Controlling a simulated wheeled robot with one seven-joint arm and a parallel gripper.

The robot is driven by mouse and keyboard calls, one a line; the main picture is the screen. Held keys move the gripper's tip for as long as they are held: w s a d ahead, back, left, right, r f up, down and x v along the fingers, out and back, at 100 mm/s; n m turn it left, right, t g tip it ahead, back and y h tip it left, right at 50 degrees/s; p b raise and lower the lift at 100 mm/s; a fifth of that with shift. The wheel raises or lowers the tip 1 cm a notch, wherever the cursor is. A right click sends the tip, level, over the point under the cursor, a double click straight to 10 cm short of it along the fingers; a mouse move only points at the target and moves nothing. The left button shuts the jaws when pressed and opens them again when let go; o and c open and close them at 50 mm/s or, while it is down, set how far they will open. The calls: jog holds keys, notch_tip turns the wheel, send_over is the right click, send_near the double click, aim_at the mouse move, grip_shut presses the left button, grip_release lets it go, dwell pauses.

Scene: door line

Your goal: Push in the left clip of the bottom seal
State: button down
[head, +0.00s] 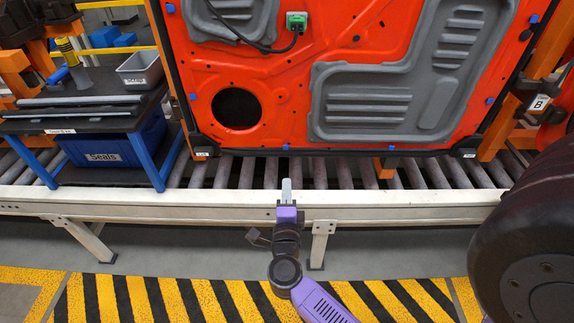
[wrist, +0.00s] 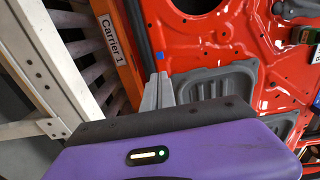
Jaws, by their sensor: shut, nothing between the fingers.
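The red door panel (head: 290,90) stands upright with a dark seal strip (head: 330,152) along its bottom edge. A small blue clip (head: 285,147) sits at the left part of this edge, and another blue clip (head: 391,147) sits further right. My gripper (head: 286,184) is shut and empty, its grey fingers pointing at the door just below the left clip in the head view. In the wrist view my gripper (wrist: 158,82) shows close to a blue clip (wrist: 160,55) on the door's edge; a gap seems to remain. I cannot tell how deep the clip sits.
A roller conveyor with a white front rail (head: 400,207) runs under the door. An orange carrier post labelled Carrier 1 (wrist: 112,45) stands beside the door edge. A black cart top (head: 80,115) with seals and a grey bin (head: 140,70) is left. A large dark wheel-like shape (head: 530,240) fills the right.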

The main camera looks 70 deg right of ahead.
aim_at(287, 148)
jog(key=p+x, duration=0.1)
jog(key=x, duration=1.2)
jog(key=shift+w+d, duration=0.15)
jog(key=shift+d, duration=0.15)
jog(key=shift+d+r, duration=0.1)
